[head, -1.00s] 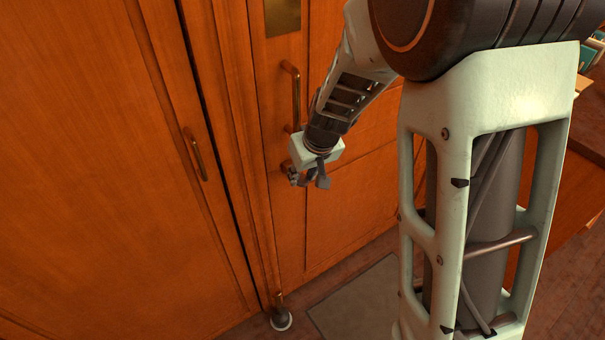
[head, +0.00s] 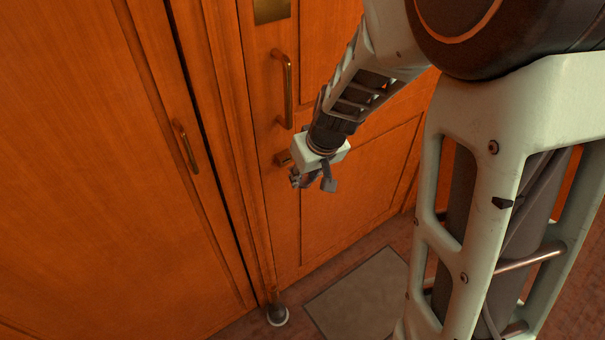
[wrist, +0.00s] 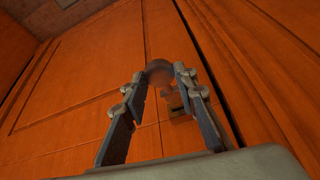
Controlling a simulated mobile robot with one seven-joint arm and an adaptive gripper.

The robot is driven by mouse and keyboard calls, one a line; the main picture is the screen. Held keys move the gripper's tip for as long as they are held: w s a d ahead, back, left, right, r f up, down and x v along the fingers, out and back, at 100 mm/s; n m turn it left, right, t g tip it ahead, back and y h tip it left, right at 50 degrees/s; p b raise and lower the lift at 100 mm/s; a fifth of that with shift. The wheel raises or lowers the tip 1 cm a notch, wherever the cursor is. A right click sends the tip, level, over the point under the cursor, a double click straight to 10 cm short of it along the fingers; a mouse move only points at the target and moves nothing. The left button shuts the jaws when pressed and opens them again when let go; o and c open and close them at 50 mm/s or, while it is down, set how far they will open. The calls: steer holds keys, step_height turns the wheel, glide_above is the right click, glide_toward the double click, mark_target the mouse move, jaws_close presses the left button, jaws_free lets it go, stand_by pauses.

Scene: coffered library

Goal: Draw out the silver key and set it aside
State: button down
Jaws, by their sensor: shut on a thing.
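The silver key (wrist: 158,71) shows in the wrist view as a blurred, rounded grey head between my fingertips. A grey part runs from it toward the brass lock fitting (wrist: 179,113) on the wooden door; I cannot tell whether its end is still inside. My gripper (wrist: 162,77) is shut on the key. In the head view my gripper (head: 313,183) hangs just in front and to the right of the brass lock fitting (head: 284,158), a small gap apart. The key is too small and covered there to make out.
A brass pull handle (head: 288,90) stands above the lock on the door. Another handle (head: 187,146) is on the wood panel at left. A doorstop (head: 278,316) and a grey mat (head: 360,298) are on the floor below. The space before the door is open.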

steer(key=shift+s+d, duration=0.2)
steer(key=shift+s, duration=0.1)
steer(key=shift+s+d+r+p, duration=0.3)
steer(key=shift+s+d+r, duration=0.15)
steer(key=shift+s+r, duration=0.25)
steer(key=shift+s+d+r+p, duration=0.25)
steer(key=shift+s+d+r, duration=0.15)
steer(key=shift+s+r, duration=0.2)
